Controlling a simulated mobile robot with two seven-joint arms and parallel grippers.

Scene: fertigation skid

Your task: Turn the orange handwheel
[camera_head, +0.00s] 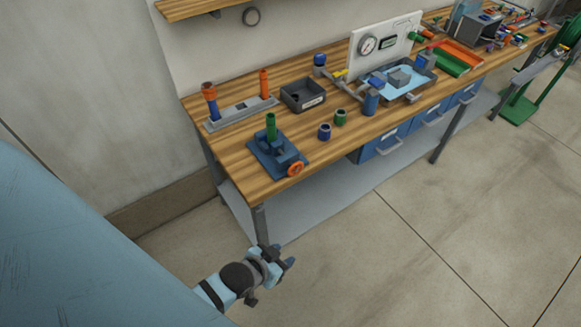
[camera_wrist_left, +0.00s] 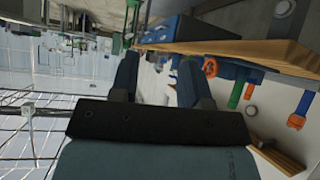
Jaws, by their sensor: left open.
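The orange handwheel (camera_head: 295,169) is on the front of a small blue valve unit (camera_head: 272,152) with a green upright cylinder, near the left front corner of the wooden bench. In the left wrist view the orange handwheel (camera_wrist_left: 211,67) shows beyond the fingers, to the right of them. My left gripper (camera_head: 285,256) is low in front of the bench, below the tabletop and well apart from the handwheel. In the wrist view its two dark fingers (camera_wrist_left: 157,78) stand apart with nothing between them. My right gripper is in neither view.
The wooden bench (camera_head: 232,159) has a grey shelf (camera_head: 312,208) below and blue drawers (camera_head: 388,143). A grey bar with orange-topped posts (camera_head: 241,112), a dark bin (camera_head: 303,95) and two small cylinders stand near the valve unit. The floor (camera_head: 400,255) in front is clear.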

